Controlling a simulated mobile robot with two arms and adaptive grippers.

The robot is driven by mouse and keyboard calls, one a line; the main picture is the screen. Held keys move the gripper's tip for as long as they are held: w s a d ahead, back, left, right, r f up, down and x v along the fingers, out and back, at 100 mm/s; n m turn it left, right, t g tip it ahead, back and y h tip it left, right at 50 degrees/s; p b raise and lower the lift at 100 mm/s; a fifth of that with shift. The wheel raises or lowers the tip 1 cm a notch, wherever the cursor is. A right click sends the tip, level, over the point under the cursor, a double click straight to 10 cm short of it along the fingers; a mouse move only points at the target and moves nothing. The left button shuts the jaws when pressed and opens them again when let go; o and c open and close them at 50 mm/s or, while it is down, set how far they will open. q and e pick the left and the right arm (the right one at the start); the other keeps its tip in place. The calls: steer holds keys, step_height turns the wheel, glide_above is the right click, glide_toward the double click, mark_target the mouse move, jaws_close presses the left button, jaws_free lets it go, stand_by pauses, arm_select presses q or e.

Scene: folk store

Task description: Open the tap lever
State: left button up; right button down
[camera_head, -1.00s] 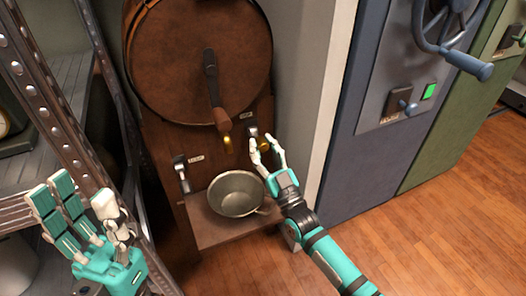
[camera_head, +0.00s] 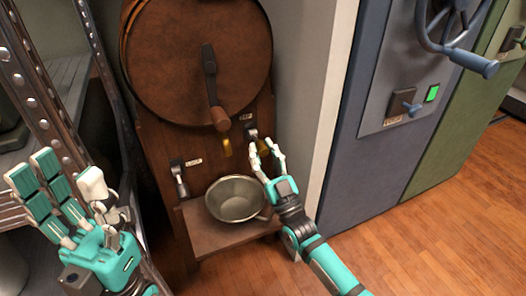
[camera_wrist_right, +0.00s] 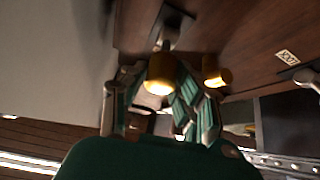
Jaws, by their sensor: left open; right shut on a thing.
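A wooden barrel cabinet (camera_head: 196,62) stands ahead, with a brass spout (camera_head: 227,148) low on its front. A lever with a brass knob (camera_head: 263,148) sits right of the spout, beside a small label. My right gripper (camera_head: 268,146) is shut on this knob; the fingers hide part of it. In the right wrist view the knob (camera_wrist_right: 160,72) lies between the fingers, with the spout (camera_wrist_right: 214,74) beside it. A second lever with a metal handle (camera_head: 181,181) hangs at the left, by another label. My left gripper (camera_head: 66,170) is open and empty at the lower left.
A metal bowl (camera_head: 236,199) rests on the cabinet's ledge (camera_head: 211,237) below the spout. A crank handle (camera_head: 211,85) crosses the barrel front. A metal rack (camera_head: 48,107) stands close left; a blue cabinet (camera_head: 359,165) stands right. The wooden floor at right is clear.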

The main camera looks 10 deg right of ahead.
steer(key=shift+f, duration=0.1)
steer(key=c, duration=1)
jaws_free()
steer(key=v, duration=1.2)
